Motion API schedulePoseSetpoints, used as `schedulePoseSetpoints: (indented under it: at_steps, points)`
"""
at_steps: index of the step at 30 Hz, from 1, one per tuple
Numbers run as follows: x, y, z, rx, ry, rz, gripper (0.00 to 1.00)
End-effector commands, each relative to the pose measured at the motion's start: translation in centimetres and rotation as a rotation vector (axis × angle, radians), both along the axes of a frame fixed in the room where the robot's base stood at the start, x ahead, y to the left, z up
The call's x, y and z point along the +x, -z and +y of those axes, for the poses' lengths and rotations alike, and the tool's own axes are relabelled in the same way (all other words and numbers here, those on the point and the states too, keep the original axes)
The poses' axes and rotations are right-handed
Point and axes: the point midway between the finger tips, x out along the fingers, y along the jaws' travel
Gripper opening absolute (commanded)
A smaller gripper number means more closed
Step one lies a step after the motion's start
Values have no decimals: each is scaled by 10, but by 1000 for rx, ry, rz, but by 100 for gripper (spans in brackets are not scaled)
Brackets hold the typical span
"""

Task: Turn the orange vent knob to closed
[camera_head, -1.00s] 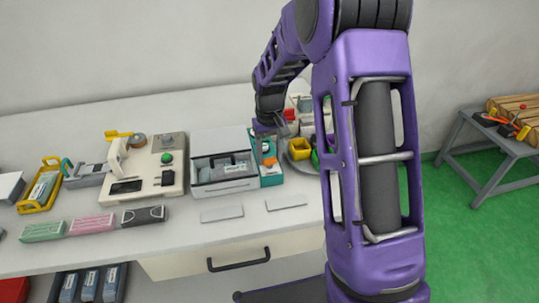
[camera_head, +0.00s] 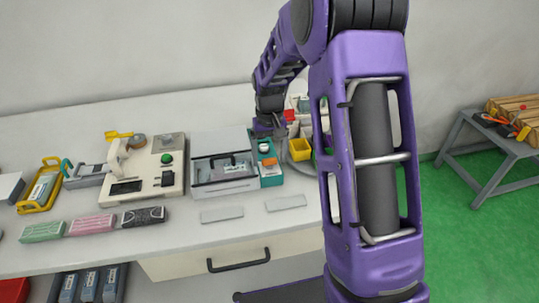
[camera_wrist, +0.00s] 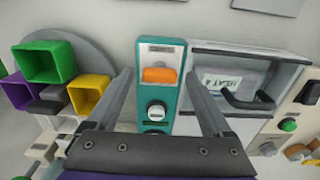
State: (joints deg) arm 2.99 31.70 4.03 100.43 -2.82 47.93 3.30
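The orange vent knob (camera_wrist: 160,75) sits on the upper part of a narrow teal panel (camera_wrist: 174,58) in the wrist view, below a small label. A white round knob (camera_wrist: 156,111) is on the same panel, nearer my gripper. In the head view the orange knob (camera_head: 270,162) shows on the teal panel (camera_head: 271,182), beside the grey case. My gripper (camera_wrist: 158,76) is open and empty, with one finger on each side of the orange knob as pictured; no contact shows.
A grey-white case (camera_wrist: 245,60) with a dark handle stands right beside the panel in the wrist view. Green, purple and yellow bins (camera_wrist: 90,92) on a round grey tray are on the other side. Two flat grey plates (camera_head: 222,214) lie in front, with bare bench around them.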

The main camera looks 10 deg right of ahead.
Motion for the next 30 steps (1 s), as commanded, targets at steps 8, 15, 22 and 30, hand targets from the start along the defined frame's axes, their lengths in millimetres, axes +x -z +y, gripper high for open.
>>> schedulePoseSetpoints:
  at_steps: [8,15,22,30]
  points:
    - [0,-1,0,0,-1,0,85]
    - [1,-30,0,0,-2,-4,85]
    - [1,-86,0,-1,-1,-5,85]
    - [0,-146,0,0,-1,-4,85]
